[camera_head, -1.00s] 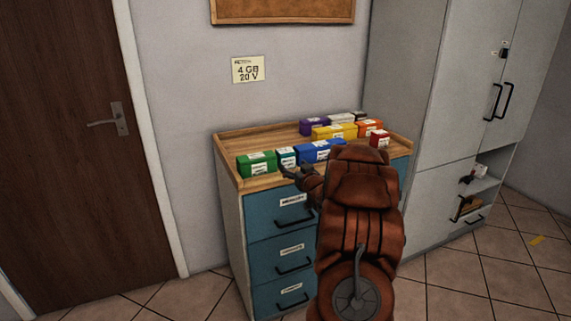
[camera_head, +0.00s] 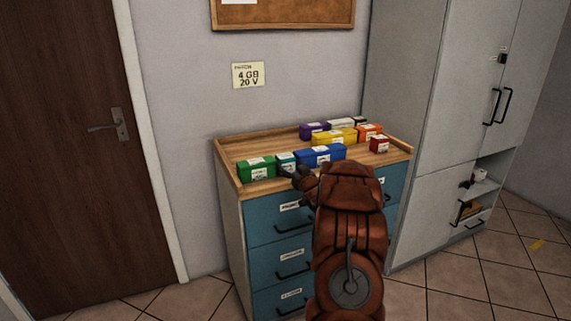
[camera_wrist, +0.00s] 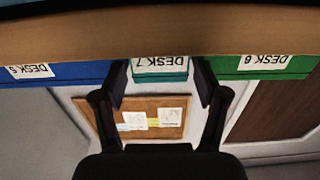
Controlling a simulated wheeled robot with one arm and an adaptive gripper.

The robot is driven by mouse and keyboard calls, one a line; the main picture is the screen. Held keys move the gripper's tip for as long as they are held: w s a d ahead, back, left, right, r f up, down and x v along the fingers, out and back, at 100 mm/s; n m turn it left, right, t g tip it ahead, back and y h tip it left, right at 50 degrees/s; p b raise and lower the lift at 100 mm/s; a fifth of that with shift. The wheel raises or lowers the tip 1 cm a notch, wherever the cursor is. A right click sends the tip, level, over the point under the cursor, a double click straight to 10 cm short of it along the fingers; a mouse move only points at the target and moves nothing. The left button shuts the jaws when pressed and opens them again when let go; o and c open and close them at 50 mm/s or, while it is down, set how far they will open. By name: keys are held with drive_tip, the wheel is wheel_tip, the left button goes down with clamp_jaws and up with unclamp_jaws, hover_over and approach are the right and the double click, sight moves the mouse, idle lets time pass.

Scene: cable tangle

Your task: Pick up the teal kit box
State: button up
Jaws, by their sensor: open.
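The teal kit box (camera_head: 285,162) stands on the wooden top of the drawer cabinet, between the green box (camera_head: 256,168) and the blue box (camera_head: 319,155). In the wrist view, which is upside down, the teal box (camera_wrist: 160,69) carries a white label reading DESK 7. My gripper (camera_wrist: 160,88) is open, with one finger on each side of the teal box's front in that view. I cannot tell whether the fingers reach past its front face. In the head view my gripper (camera_head: 293,173) is at the cabinet's front edge, right before the teal box, partly covering it.
The green box (camera_wrist: 262,66) and blue box (camera_wrist: 60,73) stand close on either side. Yellow (camera_head: 335,136), purple (camera_head: 312,130), orange (camera_head: 369,131) and red (camera_head: 379,145) boxes stand farther back or right. The cabinet top (camera_head: 232,151) has a raised rim and bare wood behind the front row.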

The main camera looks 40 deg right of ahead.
drive_tip(key=shift+x, duration=0.9)
drive_tip(key=c, duration=0.9)
drive_tip(key=shift+o, duration=0.2)
wheel_tip(320, 180, up, 10)
drive_tip(key=w+a+r+n+y+p, duration=0.15)
drive_tip(key=w+a, duration=0.25)
drive_tip(key=a, duration=0.5)
drive_tip(key=w+a+r+t+y+p, duration=0.1)
drive_tip(key=w+a+p, duration=0.15)
drive_tip(key=a, duration=0.75)
drive_tip(key=w+a+r+n+y+p, duration=0.15)
drive_tip(key=w+a, duration=0.25)
drive_tip(key=a, duration=0.5)
drive_tip(key=s+a+r+y+p, duration=0.1)
drive_tip(key=a+r+p, duration=0.1)
drive_tip(key=a, duration=1)
drive_tip(key=s+a+r+p, duration=0.2)
drive_tip(key=a+r, duration=0.1)
drive_tip(key=a, duration=0.9)
drive_tip(key=shift+s+r+n+y, duration=0.15)
drive_tip(key=shift+n+y, duration=0.25)
